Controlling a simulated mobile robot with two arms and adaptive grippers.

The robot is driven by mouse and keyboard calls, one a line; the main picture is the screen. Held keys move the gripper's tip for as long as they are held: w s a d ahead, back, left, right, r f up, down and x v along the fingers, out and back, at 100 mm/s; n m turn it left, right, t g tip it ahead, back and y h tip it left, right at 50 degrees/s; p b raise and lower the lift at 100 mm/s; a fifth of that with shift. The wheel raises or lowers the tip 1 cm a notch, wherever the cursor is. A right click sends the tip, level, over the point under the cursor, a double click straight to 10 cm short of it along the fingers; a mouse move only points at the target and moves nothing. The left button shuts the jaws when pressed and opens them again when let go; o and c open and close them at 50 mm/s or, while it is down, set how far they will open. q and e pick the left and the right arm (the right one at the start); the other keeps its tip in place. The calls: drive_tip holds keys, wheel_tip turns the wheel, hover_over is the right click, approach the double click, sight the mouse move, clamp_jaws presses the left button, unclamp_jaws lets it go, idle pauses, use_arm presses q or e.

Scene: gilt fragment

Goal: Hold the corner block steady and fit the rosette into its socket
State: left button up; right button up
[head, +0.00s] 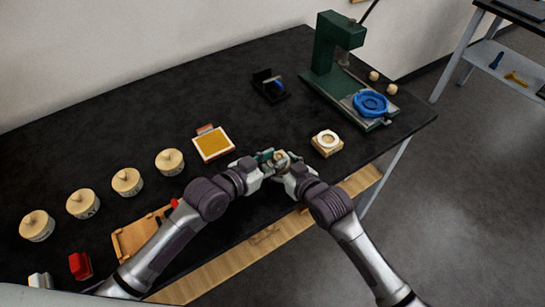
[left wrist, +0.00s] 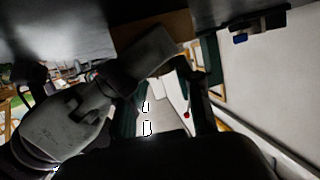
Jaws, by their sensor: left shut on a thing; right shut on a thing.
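My left gripper (head: 266,157) and right gripper (head: 289,166) meet above the table near its front edge. In the left wrist view a brown block (left wrist: 150,27), apparently the corner block, sits between the left fingers. The left gripper is shut on it. My right gripper also shows there as a grey shape (left wrist: 150,55), its tip close against the block. A small pale piece (head: 282,157), perhaps the rosette, shows between the grippers in the head view. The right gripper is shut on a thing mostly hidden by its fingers. The socket is not visible, and I cannot tell whether the pieces touch.
A wooden block with a white ring (head: 327,142) stands right of the grippers. A yellow pad (head: 213,144) lies behind them. Several lidded round pots (head: 127,182) line the left. A green press (head: 325,60) with a blue ring (head: 370,103) stands at back right. A wooden tray (head: 130,238) lies front left.

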use_arm(q)
drive_tip(key=o, duration=1.1)
use_arm(e)
drive_tip(key=shift+d+f, duration=0.1)
use_arm(q)
drive_tip(key=shift+d, duration=0.1)
use_arm(e)
drive_tip(key=o, duration=1.2)
use_arm(q)
wheel_tip(320, 180, up, 10)
drive_tip(key=shift+w, duration=0.1)
